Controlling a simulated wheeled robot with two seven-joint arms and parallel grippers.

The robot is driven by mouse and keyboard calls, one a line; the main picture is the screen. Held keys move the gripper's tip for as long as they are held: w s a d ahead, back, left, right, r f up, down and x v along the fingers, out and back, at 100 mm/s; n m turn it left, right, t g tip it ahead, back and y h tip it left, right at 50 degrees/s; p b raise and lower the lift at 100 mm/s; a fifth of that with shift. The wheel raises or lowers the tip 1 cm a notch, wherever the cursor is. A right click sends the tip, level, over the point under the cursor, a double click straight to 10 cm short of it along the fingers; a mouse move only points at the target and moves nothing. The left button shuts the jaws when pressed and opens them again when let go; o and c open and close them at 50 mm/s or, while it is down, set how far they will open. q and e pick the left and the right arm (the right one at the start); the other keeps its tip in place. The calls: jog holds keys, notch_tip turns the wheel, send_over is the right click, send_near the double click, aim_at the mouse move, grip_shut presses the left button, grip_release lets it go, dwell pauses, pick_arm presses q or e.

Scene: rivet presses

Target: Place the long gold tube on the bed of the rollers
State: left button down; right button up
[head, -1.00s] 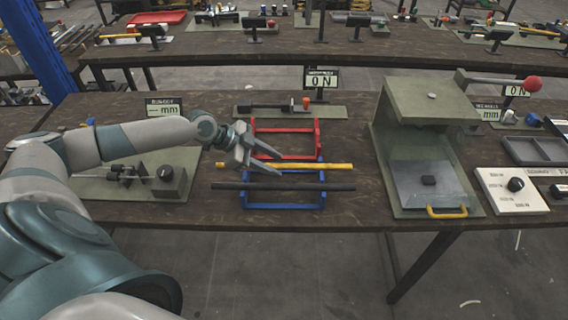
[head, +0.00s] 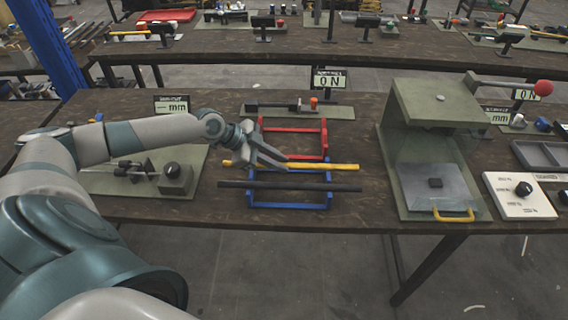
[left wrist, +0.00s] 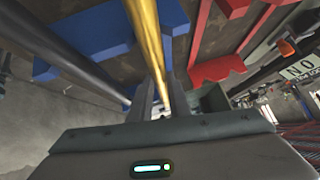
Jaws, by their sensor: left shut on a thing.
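The long gold tube (head: 325,166) lies level over the blue rack (head: 290,206), near its back bar. My left gripper (head: 276,160) is shut on this tube left of its middle. In the left wrist view the gold tube (left wrist: 147,42) runs between the two fingers (left wrist: 158,98). I cannot tell whether the tube still touches the rack. A green plate at the left (head: 143,184) carries dark round parts (head: 133,167) and a block with a black knob (head: 174,176); I cannot tell for sure that these are the rollers. My right gripper is not in view.
A dark rod (head: 290,186) lies across the blue rack in front of the gold tube. A red rack (head: 325,138) stands behind. A green press (head: 437,150) with a red-knobbed lever stands at the right. A small mm display (head: 172,105) stands behind the left plate.

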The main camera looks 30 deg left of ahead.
pick_arm(q)
jog(key=shift+r, duration=0.15)
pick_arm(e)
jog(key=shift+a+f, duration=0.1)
